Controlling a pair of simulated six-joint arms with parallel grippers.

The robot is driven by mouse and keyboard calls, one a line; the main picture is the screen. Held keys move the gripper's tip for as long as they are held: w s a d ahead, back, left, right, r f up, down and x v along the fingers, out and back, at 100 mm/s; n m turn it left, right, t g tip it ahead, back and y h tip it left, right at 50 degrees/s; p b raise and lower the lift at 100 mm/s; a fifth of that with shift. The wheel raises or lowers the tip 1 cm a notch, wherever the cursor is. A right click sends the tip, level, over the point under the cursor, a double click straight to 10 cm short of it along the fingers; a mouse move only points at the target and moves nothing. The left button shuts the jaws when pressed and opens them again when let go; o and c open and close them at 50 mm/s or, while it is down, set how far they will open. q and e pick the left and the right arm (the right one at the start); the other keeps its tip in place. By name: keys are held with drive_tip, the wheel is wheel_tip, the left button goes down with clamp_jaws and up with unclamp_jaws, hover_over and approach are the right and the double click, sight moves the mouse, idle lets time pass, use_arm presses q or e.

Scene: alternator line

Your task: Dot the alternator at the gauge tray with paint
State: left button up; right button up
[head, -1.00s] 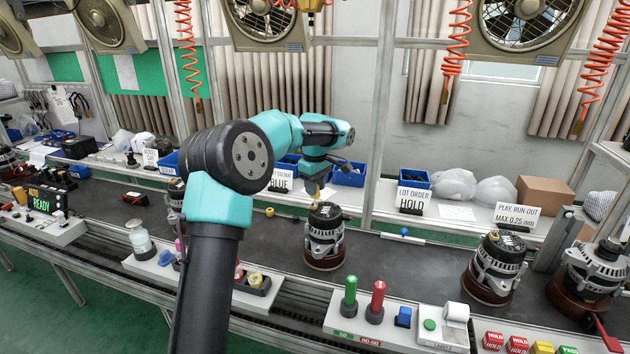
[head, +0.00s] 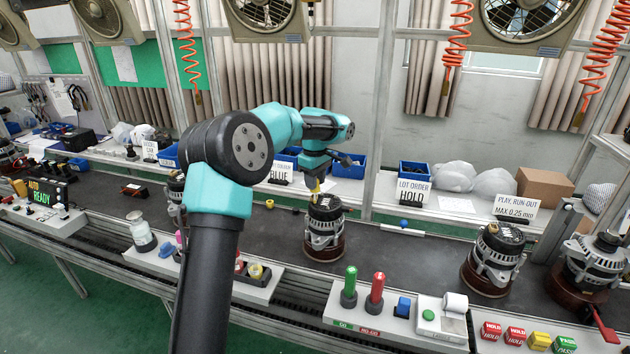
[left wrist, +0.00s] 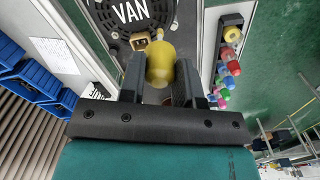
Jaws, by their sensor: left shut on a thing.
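An alternator (head: 325,228) stands upright on a dark round base on the belt, behind the tray with a green and a red handled gauge (head: 370,318). My left gripper (head: 316,180) is just above the alternator's top and is shut on a yellow paint marker, which points down. In the left wrist view the yellow marker (left wrist: 160,66) sits between the two dark fingers (left wrist: 160,80). The alternator's dark top with the word VAN (left wrist: 130,14) lies beyond it. I cannot tell whether the marker's tip touches the alternator. My right gripper is out of view.
Two more alternators, a nearer one (head: 492,262) and one at the far right (head: 590,270), stand on the belt. A tray of coloured caps (head: 250,285) is at the front. Signs and blue bins line the back shelf.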

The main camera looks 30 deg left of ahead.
use_arm(q)
drive_tip(key=shift+f, duration=0.5)
idle(0.8)
idle(0.6)
drive_tip(key=shift+r, duration=2.5)
